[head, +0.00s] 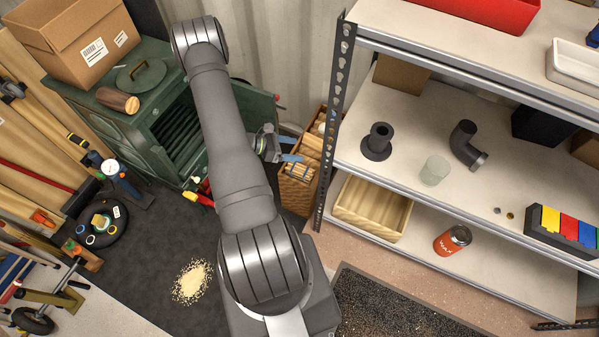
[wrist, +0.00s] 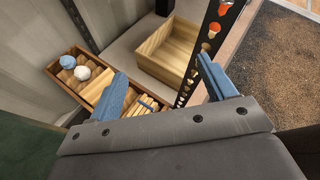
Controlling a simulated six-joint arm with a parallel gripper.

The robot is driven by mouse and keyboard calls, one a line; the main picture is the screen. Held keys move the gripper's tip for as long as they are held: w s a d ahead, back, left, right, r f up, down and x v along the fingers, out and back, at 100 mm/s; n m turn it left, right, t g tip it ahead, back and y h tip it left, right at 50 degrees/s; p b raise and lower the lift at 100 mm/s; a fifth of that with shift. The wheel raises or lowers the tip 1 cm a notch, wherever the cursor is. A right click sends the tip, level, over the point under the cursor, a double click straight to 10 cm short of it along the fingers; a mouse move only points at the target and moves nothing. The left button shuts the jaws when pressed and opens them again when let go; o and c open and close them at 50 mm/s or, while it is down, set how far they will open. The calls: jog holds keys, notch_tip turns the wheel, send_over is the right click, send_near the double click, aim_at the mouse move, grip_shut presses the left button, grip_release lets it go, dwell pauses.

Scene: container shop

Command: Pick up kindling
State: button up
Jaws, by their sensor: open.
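The kindling (head: 299,171) is a small bundle of pale split sticks lying in a wooden crate (head: 294,199) between the stove and the shelf. In the wrist view the kindling (wrist: 146,104) shows low in the middle, partly hidden by my left finger and the gripper body. My gripper (head: 290,149) has blue fingers and is open and empty. In the head view it is beside and above the crate. In the wrist view the fingers (wrist: 160,75) are spread wide, with the shelf upright near the right one and the crate near the left one.
A perforated shelf upright (head: 337,110) stands close right of the crate. An empty wooden box (head: 373,207) sits on the lower shelf. The green stove (head: 130,125) is at left. Rounded blue and white items (wrist: 82,73) lie in another crate compartment. A log (head: 118,100) lies on the stove.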

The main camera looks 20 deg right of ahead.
jog(key=s+f+m+g+y, duration=0.3)
jog(key=s+y, duration=0.1)
jog(key=y, duration=0.1)
jog(key=m+t+y, duration=0.6)
jog(key=m+y, duration=0.1)
jog(key=y, duration=0.1)
send_over(300, 169)
jog(key=f, duration=1.4)
jog(key=shift+s+a, duration=0.1)
jog(key=shift+s, duration=0.3)
jog(key=shift+w+f, duration=0.15)
jog(key=shift+f, duration=0.75)
jog(key=shift+w+f, duration=0.2)
jog(key=shift+f, duration=0.7)
jog(key=shift+w+f, duration=0.15)
jog(key=shift+f, duration=0.75)
jog(key=shift+c, duration=0.3)
jog(key=c, duration=1)
